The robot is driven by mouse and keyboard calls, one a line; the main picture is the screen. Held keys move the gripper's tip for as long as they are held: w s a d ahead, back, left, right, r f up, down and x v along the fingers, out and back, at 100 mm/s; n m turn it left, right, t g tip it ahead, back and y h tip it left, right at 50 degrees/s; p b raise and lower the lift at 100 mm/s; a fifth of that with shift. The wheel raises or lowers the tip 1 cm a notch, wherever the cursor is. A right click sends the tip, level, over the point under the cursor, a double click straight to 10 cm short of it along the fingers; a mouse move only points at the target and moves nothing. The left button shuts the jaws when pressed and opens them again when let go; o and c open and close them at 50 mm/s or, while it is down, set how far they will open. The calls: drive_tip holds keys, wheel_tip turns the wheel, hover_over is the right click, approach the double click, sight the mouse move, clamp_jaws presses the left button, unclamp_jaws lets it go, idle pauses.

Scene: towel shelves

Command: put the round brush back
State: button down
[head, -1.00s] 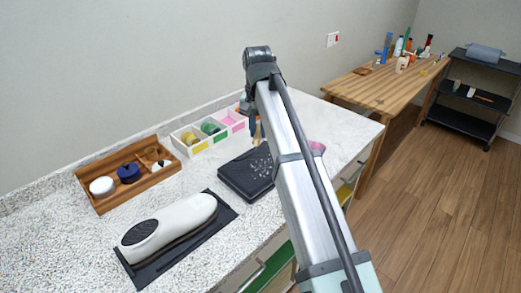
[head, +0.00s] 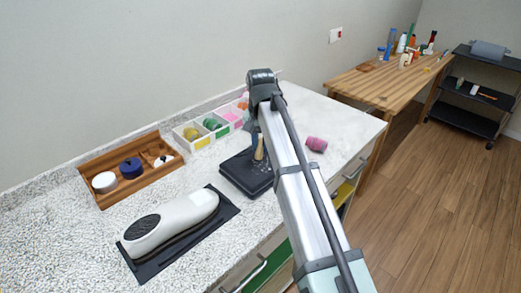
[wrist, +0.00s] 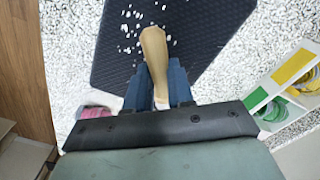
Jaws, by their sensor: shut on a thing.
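My gripper (wrist: 158,88) has blue fingers shut on the round brush (wrist: 153,52), whose tan wooden handle sticks out beyond the fingertips. In the head view the brush (head: 259,150) shows as a small tan stick below my gripper (head: 253,130), hanging roughly upright over the dark pad (head: 232,172). The pad also fills the top of the wrist view (wrist: 115,65) and carries scattered white bits. The brush's other end is hidden by the fingers. I cannot tell whether the brush touches the pad.
A wooden tray (head: 104,204) holds a white round thing, a blue one and another small item. A white divided box (head: 182,145) holds coloured rolls. A pink roll (head: 316,144) lies right of my arm. A white shoe-shaped thing (head: 170,224) rests on a black mat at the front.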

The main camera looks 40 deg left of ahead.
sight(260, 145)
drive_tip(key=shift+f, duration=1.35)
drive_tip(key=shift+f, duration=0.1)
drive_tip(key=c, duration=1)
unclamp_jaws()
drive_tip(key=shift+f, duration=0.1)
wheel_tip(260, 145, up, 13)
drive_tip(key=shift+w+d+f, duration=0.1)
drive_tip(key=shift+w, duration=0.05)
drive_tip(key=shift+o, duration=0.6)
drive_tip(key=shift+r, duration=0.5)
